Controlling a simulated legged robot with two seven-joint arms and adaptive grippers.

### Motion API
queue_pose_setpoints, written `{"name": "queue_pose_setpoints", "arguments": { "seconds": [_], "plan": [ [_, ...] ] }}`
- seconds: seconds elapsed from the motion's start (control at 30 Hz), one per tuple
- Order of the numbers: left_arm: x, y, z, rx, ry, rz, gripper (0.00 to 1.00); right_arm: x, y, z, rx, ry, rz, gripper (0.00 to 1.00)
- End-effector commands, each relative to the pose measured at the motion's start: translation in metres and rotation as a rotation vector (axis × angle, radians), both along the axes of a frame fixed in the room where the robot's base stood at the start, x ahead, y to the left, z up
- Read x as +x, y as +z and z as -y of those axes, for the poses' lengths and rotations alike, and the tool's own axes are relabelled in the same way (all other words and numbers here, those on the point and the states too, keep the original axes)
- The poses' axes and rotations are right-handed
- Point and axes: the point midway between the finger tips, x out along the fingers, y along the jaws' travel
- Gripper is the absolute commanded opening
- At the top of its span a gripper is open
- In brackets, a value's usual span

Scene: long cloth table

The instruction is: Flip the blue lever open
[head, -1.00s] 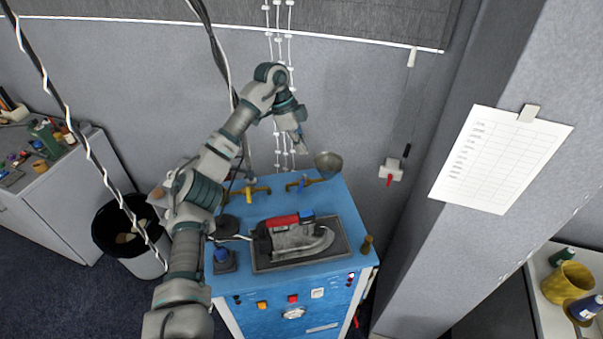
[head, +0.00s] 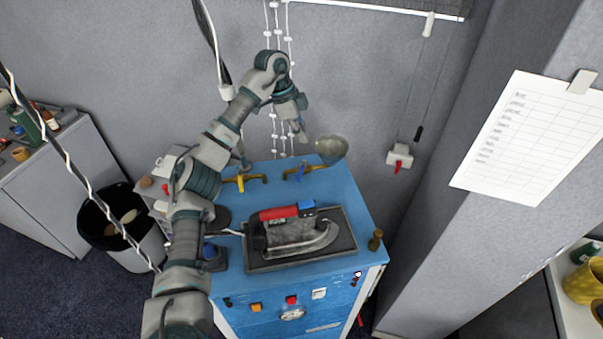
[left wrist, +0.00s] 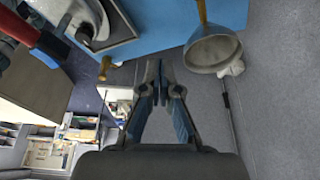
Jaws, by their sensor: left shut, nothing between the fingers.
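The blue lever (head: 301,171) sits on a brass pipe fitting at the back edge of the blue-topped cabinet (head: 345,205), just left of a grey metal funnel (head: 331,150). My left gripper (head: 302,137) is shut and empty, above and behind the lever, near the wall and apart from it. In the left wrist view the fingers (left wrist: 163,68) are together, with the funnel (left wrist: 213,52) to their right. I cannot make out the blue lever in that view. My right gripper is not in view.
A yellow lever (head: 240,183) sits on a second brass fitting to the left. A red-handled iron (head: 290,230) rests on a dark plate in the middle of the cabinet top. A small brass piece (head: 375,240) stands at the right edge. White cords (head: 273,100) hang by the wall.

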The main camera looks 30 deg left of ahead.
Motion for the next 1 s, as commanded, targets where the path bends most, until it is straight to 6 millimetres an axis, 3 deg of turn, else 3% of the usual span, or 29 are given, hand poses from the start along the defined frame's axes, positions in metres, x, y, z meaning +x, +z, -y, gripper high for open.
{"name": "queue_pose_setpoints", "arguments": {
  "seconds": [0.1, 0.57, 0.77, 1.0],
  "plan": [
    [0.001, -0.011, 0.002, 0.002, -0.001, -0.001, 0.00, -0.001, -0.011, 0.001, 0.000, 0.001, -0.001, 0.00],
    [0.001, -0.015, -0.001, -0.002, 0.000, -0.002, 0.00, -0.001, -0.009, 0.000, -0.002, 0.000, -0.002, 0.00],
    [0.003, -0.044, 0.008, -0.001, -0.002, -0.005, 0.00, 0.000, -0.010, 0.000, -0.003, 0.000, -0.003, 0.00],
    [0.009, -0.091, 0.028, 0.001, -0.001, -0.004, 0.00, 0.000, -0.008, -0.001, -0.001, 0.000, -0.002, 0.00]
  ]
}}
